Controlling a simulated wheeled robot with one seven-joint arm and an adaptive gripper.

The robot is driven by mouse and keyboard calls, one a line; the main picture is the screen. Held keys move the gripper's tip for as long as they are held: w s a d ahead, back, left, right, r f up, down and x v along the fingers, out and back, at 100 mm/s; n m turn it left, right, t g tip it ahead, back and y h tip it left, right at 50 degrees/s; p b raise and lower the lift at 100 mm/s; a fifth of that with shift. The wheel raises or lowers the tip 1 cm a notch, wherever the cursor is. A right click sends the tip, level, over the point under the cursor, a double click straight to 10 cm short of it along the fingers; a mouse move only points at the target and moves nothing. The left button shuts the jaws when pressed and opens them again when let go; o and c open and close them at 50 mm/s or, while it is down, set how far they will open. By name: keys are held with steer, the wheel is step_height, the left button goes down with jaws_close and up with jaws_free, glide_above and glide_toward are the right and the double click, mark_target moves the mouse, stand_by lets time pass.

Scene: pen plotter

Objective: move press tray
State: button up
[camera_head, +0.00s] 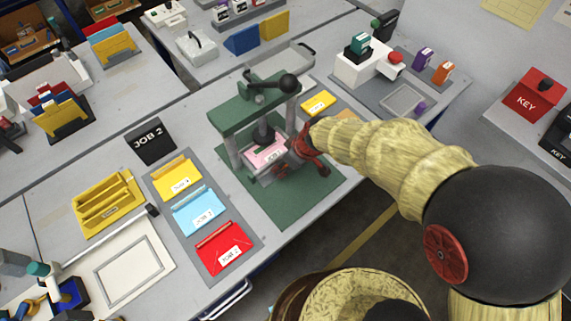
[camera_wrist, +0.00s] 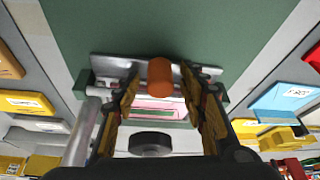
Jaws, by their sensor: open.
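The press (camera_head: 243,112) is a green frame with a black-knobbed lever, standing on a green mat. Its press tray holds a pink piece (camera_head: 266,152) under the ram. In the wrist view, the tray's grey metal front plate (camera_wrist: 112,66) shows, with an orange-brown knob (camera_wrist: 160,72) in its middle and the pink piece (camera_wrist: 155,112) behind. My gripper (camera_head: 301,150) is at the front of the press. In the wrist view, my gripper (camera_wrist: 159,92) is open, with one finger on each side of the knob. I cannot tell whether either finger touches it.
Left of the press are yellow, blue and red job folders (camera_head: 200,210) on a grey mat and a black JOB 2 sign (camera_head: 150,141). A yellow pad (camera_head: 318,102) lies behind my gripper. The green mat (camera_head: 285,207) in front of the press is clear.

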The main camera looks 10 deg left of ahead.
steer(key=shift+c, duration=1.3)
steer(key=c, duration=0.8)
jaws_close()
